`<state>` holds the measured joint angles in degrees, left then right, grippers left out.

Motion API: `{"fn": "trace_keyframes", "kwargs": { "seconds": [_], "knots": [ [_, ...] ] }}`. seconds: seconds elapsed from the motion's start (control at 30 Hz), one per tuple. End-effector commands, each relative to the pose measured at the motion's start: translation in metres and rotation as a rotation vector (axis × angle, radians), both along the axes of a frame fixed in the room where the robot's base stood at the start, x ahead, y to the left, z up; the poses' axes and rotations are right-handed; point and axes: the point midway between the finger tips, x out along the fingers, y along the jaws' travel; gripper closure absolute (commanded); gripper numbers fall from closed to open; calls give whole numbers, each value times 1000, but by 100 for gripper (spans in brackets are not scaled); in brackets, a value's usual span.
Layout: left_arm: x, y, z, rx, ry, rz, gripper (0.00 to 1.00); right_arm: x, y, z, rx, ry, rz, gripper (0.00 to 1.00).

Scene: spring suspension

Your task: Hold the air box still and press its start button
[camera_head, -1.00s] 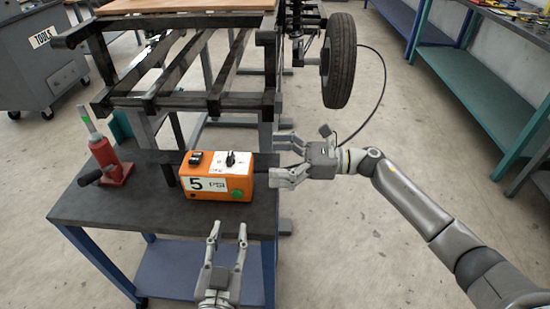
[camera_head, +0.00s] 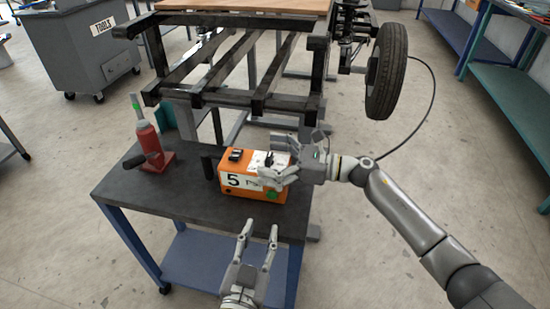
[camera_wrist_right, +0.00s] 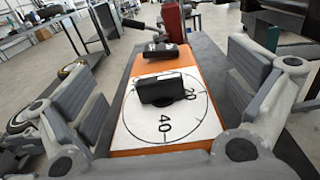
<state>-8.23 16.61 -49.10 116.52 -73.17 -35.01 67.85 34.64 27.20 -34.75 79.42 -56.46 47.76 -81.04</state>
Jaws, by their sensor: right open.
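The orange air box (camera_head: 231,192) sits on the dark top of a small cart. Its front shows a "5" label and a green button (camera_head: 271,194) at the lower right. My right gripper (camera_head: 269,157) is open over the box's right end, its fingers on either side of it. In the right wrist view, the box (camera_wrist_right: 124,138) lies between the spread fingers, with a black knob (camera_wrist_right: 167,90) on a numbered dial; contact is unclear. My left gripper (camera_head: 260,230) is open and empty in front of the box, below the button in the picture, apart from it.
A red bottle jack (camera_head: 149,146) stands on the cart top (camera_head: 145,188) left of the box. A black frame (camera_head: 225,100) rises behind it. A wheel (camera_head: 387,70) with a hanging black cable is at the upper right. The cart's front left top is clear.

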Motion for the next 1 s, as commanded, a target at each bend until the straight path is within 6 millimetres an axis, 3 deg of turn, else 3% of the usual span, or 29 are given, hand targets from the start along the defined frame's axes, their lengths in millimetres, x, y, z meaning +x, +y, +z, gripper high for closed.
{"fn": "trace_keyframes", "kwargs": {
  "seconds": [0.17,0.67,0.7,0.93,1.0],
  "knots": [
    [0,0,0,0,0,0,64,0,0,0,0,0,0,3],
    [0,0,0,0,0,0,64,0,0,0,0,0,1,67],
    [0,0,0,0,0,0,64,0,0,0,0,0,1,26],
    [0,0,0,0,0,0,64,-1,0,-1,-1,0,1,55],
    [0,0,0,0,0,0,64,-1,0,-1,-1,0,1,56]
  ]
}}
